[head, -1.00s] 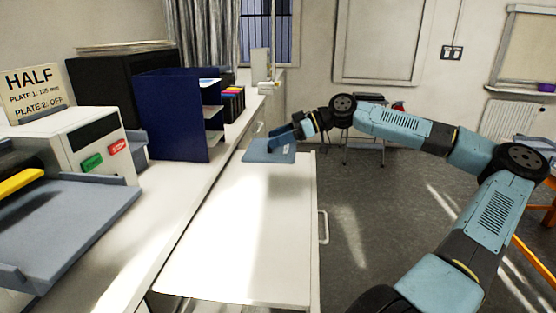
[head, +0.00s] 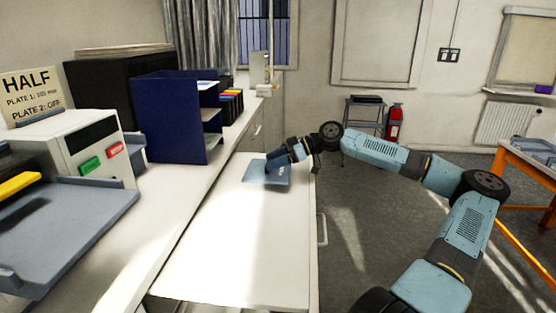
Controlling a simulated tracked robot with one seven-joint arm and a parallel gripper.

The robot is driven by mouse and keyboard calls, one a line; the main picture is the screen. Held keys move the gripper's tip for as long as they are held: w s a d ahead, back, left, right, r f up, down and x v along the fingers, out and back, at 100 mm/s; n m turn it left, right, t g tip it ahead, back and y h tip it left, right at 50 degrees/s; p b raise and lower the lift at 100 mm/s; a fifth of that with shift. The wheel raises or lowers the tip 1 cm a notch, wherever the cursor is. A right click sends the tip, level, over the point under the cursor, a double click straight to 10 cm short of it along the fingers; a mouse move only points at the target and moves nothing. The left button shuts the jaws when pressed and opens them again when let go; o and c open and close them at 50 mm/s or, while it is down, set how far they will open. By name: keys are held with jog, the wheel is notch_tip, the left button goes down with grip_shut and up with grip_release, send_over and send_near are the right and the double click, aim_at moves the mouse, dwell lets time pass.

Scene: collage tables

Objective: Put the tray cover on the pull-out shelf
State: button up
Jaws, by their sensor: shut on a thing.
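The tray cover (head: 256,181) is a flat blue-grey panel. It is at the far end of the white pull-out shelf (head: 230,245), flat on or just above the surface; I cannot tell which. My gripper (head: 277,162) reaches in from the right and is shut on the tray cover from above. The fingertips and the grasped part are mostly hidden by the gripper itself.
A dark blue sorter (head: 172,118) stands on the counter left of the shelf. A grey machine (head: 80,150) with a wide tray (head: 70,225) is at the near left. The shelf's near and middle surface is bare.

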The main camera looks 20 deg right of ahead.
jog(key=shift+f, duration=0.55)
jog(key=o, duration=1.5)
jog(key=shift+r, duration=0.6)
jog(key=v, duration=1.2)
jog(key=shift+s, duration=0.1)
